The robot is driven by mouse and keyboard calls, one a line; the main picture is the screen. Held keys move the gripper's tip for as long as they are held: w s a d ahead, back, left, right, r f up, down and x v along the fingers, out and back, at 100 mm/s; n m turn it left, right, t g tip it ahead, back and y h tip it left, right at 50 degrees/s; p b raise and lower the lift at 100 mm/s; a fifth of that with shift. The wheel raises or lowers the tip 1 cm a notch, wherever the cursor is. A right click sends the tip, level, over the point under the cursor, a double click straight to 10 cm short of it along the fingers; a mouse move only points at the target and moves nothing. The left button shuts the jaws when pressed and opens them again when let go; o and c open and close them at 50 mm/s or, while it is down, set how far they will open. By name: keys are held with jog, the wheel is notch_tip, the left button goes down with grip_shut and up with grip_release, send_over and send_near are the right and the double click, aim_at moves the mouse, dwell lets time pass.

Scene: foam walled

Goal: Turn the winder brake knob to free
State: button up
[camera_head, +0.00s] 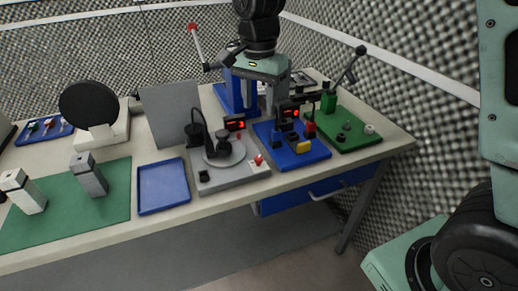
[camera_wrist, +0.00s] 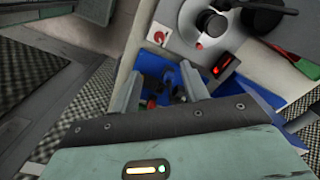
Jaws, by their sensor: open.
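The likely winder is a grey base (camera_head: 232,180) with a round disc and a black bent arm in the head view. On its front right corner is a small red knob on a white plate (camera_head: 258,160); a red knob on a white plate (camera_wrist: 159,35) also shows in the wrist view. I cannot read any label or tell for certain which knob is the brake. My gripper (camera_head: 262,100) points down above the blue board, behind the grey base. In the wrist view my gripper (camera_wrist: 161,72) is open and empty, its fingers apart over blue and dark parts.
The blue board (camera_head: 290,158) carries a yellow block, dark knobs and a red button. A green board (camera_head: 345,140) with a lever stands right. A blue tray (camera_head: 163,187) and a green mat (camera_head: 110,215) lie left. A grey upright panel (camera_head: 170,110) stands behind the tray.

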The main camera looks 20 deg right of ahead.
aim_at(259, 158)
notch_tip(259, 158, down, 16)
jog(key=shift+s+f+p, duration=0.1)
jog(key=shift+f+p, duration=0.1)
jog(key=shift+p, duration=0.3)
grip_shut()
